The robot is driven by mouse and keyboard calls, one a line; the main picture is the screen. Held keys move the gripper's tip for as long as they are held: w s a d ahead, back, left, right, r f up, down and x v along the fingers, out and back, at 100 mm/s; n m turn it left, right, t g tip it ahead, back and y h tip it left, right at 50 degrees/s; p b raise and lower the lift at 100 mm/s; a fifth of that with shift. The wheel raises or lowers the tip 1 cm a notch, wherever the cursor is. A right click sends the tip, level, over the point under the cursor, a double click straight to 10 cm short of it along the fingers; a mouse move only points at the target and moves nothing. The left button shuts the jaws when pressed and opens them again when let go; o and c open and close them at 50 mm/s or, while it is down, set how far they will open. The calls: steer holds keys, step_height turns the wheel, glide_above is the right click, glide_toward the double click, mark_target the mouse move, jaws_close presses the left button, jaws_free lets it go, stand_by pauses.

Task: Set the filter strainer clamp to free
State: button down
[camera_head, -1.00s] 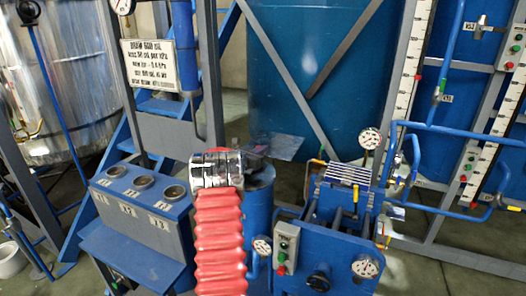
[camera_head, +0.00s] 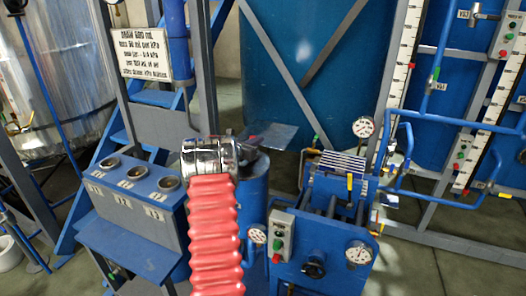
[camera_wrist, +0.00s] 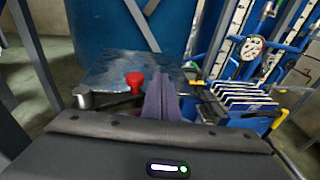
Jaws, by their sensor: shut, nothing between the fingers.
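A blue cylindrical vessel (camera_head: 254,190), which looks like the filter strainer, stands just right of my red-sleeved arm. A flat dark plate (camera_head: 270,136) shows at its top, and in the wrist view this plate (camera_wrist: 125,68) lies straight ahead. A red knob (camera_wrist: 135,79) stands at the plate's near edge, beside a metal cylinder-like part (camera_wrist: 84,97); I take the knob to be the clamp's handle, but its setting cannot be told. My gripper (camera_wrist: 161,95) is shut and empty, its fingers just right of the knob, apart from it in the picture.
A blue filter press-like unit (camera_head: 335,180) with plates, gauges and a button box (camera_head: 281,235) stands close on the right. A blue cabinet with three round ports (camera_head: 133,172) stands left. A pressure gauge (camera_wrist: 252,47) rises beyond the plates. A large blue tank (camera_head: 300,70) is behind.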

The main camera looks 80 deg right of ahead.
steer(key=s+a, duration=0.1)
steer(key=a, duration=0.2)
steer(key=s+a+r, duration=0.1)
steer(key=s+a, duration=0.1)
steer(key=a, duration=0.2)
steer(key=s+a, duration=0.2)
steer(key=a, duration=0.2)
steer(key=shift+r, duration=0.4)
